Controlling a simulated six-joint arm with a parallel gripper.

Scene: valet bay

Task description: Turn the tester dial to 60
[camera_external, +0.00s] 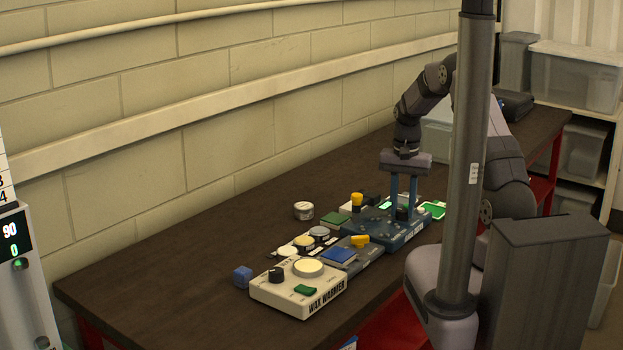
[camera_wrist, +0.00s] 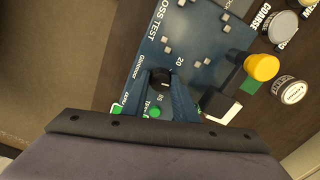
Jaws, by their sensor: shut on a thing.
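The gloss tester is a dark blue panel (camera_external: 375,231) at mid-bench in the external view. It fills the middle of the wrist view (camera_wrist: 205,45), with white lettering and several small light studs. The tester dial (camera_wrist: 160,76) is a dark round knob between my fingers. My gripper (camera_external: 402,211) points straight down over the right part of the tester, its two blue fingers closed on the dial. In the wrist view my gripper (camera_wrist: 163,82) hides the dial's sides. A "20" mark is readable beside the dial; other marks are small, and I cannot tell where the dial points.
A cream wax warmer (camera_external: 320,298) stands at the bench's front, with a blue cube (camera_external: 243,277) beside it. Small tins, a blue block (camera_external: 339,256) and yellow knobs lie close to the tester. The bench (camera_external: 150,260) is clear at left and along the wall.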

